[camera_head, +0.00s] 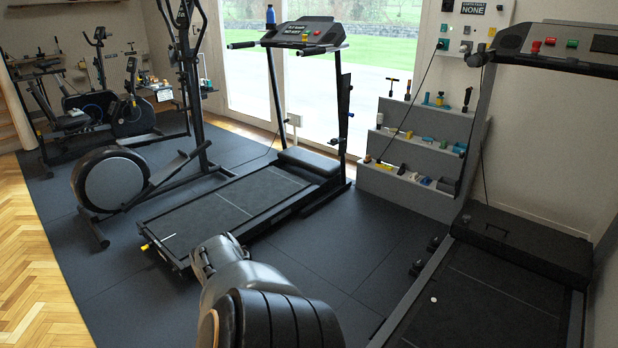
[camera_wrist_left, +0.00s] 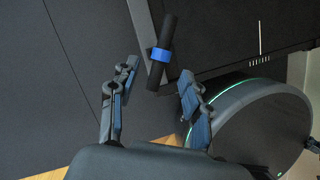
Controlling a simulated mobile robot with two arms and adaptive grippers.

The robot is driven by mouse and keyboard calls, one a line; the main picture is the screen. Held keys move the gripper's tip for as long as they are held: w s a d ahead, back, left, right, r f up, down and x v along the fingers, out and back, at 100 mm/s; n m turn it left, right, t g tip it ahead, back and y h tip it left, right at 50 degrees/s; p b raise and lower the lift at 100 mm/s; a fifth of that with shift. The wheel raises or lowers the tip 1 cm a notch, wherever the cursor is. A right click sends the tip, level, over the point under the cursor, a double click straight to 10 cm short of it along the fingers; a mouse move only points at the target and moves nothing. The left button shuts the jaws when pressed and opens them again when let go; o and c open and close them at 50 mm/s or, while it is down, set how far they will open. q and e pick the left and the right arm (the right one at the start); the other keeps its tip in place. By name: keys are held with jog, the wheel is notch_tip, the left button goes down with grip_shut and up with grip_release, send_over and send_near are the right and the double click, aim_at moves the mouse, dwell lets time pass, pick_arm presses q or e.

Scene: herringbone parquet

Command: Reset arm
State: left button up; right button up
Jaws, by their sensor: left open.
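My left gripper (camera_wrist_left: 159,72) is in the left wrist view, its two fingers spread apart, with nothing held between them. A black rod with a blue band (camera_wrist_left: 162,54) shows between and beyond the fingertips, and I cannot tell how far below it lies. In the head view one of my arms fills the bottom middle, and no gripper fingers are visible there. My right gripper is not in view.
A treadmill (camera_head: 225,208) stands just beyond my arm, and another treadmill (camera_head: 480,300) stands at the right. An elliptical machine (camera_head: 116,180) is at left. A stepped grey shelf (camera_head: 405,185) holds several small items.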

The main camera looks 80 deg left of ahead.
pick_arm(q)
jog(key=shift+r, duration=0.1)
dwell(0.6)
notch_tip(320, 180, up, 5)
jog(key=p, duration=0.6)
jog(key=w+d+f+n+y+p, duration=0.15)
jog(key=d+f+n, duration=0.5)
jog(key=n, duration=0.95)
jog(key=s+d+f+n+g+p, duration=0.1)
jog(key=s+d+f+n, duration=0.1)
jog(key=d+n, duration=0.3)
jog(key=s+d+f+n+g, duration=0.1)
jog(key=s+d+f+n, duration=0.1)
jog(key=s+d+n, duration=0.2)
jog(key=s+d+f+n+g+h+p, duration=0.1)
jog(key=s+d+f+n, duration=0.1)
jog(key=d+n, duration=0.5)
jog(key=shift+s+d+n+p, duration=0.35)
jog(key=shift+s+d, duration=0.25)
jog(key=shift+d, duration=0.45)
jog(key=shift+f, duration=0.1)
